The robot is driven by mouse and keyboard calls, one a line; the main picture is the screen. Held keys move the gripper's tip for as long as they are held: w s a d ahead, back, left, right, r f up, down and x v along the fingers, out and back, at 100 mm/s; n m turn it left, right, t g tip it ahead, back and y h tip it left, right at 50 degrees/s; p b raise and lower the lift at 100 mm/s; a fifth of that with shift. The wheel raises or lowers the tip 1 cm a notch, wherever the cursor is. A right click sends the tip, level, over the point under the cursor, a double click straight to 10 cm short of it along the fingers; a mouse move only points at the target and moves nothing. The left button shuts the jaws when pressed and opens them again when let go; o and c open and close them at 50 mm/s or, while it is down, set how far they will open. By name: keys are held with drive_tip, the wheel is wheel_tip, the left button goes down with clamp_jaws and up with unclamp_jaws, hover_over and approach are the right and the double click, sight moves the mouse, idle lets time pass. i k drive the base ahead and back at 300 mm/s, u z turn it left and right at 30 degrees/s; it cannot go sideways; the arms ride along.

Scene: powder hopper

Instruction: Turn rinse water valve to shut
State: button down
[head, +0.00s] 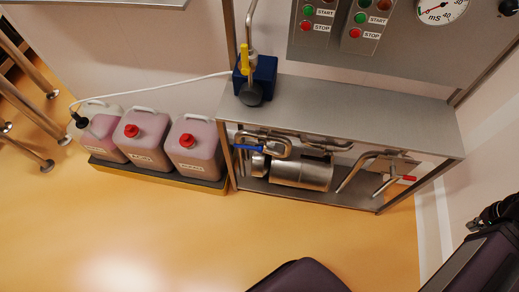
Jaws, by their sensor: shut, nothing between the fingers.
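No label in view tells which valve is the rinse water valve. A blue-handled valve (248,148) sits on the steel pipework at the left of the low steel frame, its handle lying roughly sideways. A red-handled valve (408,178) is on a pipe at the frame's right end, its handle also pointing roughly sideways. A yellow handle (245,62) stands upright by a blue box on the frame's top. I cannot make out my gripper in this view, so nothing shows it touching any handle.
Three canisters (195,150) of pinkish liquid stand on a low tray (160,178) left of the steel frame (350,105). A control panel (385,45) with buttons and a gauge hangs above. Metal legs (30,85) stand far left. Open orange floor (150,235) lies in front.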

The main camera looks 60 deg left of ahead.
sight(260, 149)
drive_tip(key=z, duration=1.55)
drive_tip(key=i, duration=0.25)
drive_tip(key=u, duration=4.7)
drive_tip(key=i, duration=0.1)
drive_tip(key=z, duration=1.35)
